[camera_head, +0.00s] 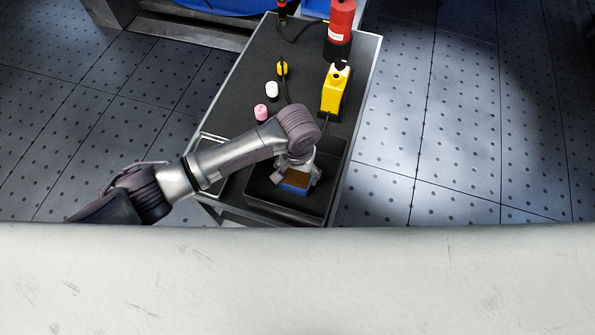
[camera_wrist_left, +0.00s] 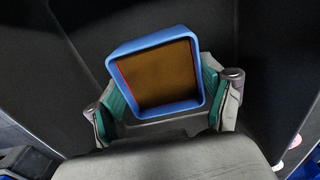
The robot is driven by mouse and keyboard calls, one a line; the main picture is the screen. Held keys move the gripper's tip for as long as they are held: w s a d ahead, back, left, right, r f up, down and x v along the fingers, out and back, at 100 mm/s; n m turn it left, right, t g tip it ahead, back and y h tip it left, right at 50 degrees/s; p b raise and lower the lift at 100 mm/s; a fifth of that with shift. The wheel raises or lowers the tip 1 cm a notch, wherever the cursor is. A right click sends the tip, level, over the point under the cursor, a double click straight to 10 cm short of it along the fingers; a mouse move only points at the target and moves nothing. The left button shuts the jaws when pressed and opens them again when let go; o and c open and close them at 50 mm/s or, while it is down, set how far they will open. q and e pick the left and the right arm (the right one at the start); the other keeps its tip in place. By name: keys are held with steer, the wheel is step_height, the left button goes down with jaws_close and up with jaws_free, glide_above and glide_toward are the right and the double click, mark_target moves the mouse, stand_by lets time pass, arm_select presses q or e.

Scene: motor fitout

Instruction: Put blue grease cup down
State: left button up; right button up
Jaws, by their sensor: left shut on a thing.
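The blue grease cup (camera_head: 294,187) is a square blue-rimmed cup with brown grease inside. In the head view it is inside or just over the dark tray (camera_head: 334,176) at the near end of the cart. My left gripper (camera_head: 296,176) reaches down over the tray and is shut on the cup. In the left wrist view the cup (camera_wrist_left: 158,75) sits between the two teal-padded fingers of the gripper (camera_wrist_left: 165,100), its open top facing the camera. I cannot tell whether its underside touches the tray floor. My right gripper is not in view.
The cart top (camera_head: 247,75) holds a pink-topped piece (camera_head: 261,112), a white one (camera_head: 271,89), a small yellow one (camera_head: 282,68), a yellow box-like tool (camera_head: 334,92) and a red cylinder (camera_head: 341,20). The perforated floor (camera_head: 470,120) to the right is clear. A pale surface (camera_head: 300,280) fills the foreground.

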mark_target(298, 180)
arm_select(q)
steer(key=o, duration=1)
steer(key=shift+o, duration=0.2)
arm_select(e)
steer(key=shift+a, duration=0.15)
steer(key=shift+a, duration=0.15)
arm_select(q)
steer(key=shift+r, duration=0.4)
step_height(298, 180, up, 11)
steer(key=p, duration=0.1)
steer(key=shift+r+p, duration=0.2)
steer(key=shift+p, duration=0.15)
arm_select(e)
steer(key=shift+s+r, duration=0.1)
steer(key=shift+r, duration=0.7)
